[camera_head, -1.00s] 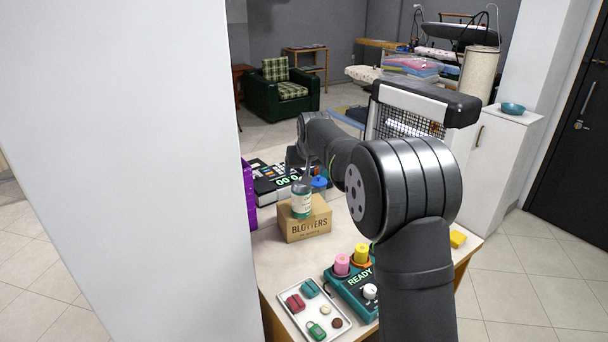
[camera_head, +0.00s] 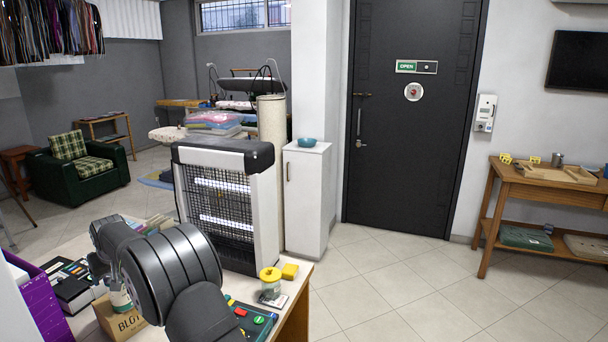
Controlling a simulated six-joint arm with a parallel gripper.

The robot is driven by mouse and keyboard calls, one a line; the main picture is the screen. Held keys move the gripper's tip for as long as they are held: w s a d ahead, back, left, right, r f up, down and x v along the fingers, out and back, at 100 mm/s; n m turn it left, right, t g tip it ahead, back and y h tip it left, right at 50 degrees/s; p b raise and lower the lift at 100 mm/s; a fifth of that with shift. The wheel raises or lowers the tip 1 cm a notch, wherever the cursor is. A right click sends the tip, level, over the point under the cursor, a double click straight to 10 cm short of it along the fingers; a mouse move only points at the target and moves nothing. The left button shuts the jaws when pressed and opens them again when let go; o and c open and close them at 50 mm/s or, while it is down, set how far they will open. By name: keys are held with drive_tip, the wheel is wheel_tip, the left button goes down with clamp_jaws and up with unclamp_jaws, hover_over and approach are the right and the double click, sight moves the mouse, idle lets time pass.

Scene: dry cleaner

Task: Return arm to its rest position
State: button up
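My arm fills the lower left of the head view, with its large dark grey elbow (camera_head: 170,275) nearest the camera. The forearm reaches left and away to a wrist joint (camera_head: 112,238) above the counter. The wrist end points down near a clear bottle (camera_head: 119,298) on a cardboard box (camera_head: 122,322). My arm covers part of the bottle and box. The fingertips cannot be made out, so I cannot tell whether the gripper is open, shut or holding something.
A black-and-white grille unit (camera_head: 225,195) stands on the counter close behind my elbow. A purple crate (camera_head: 42,308) is at left.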

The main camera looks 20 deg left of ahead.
drive_tip(key=shift+w+a+f, duration=0.25)
drive_tip(key=shift+w+a, duration=0.05)
drive_tip(key=shift+a, duration=0.4)
drive_tip(key=shift+r, duration=0.55)
drive_tip(key=shift+f, duration=0.1)
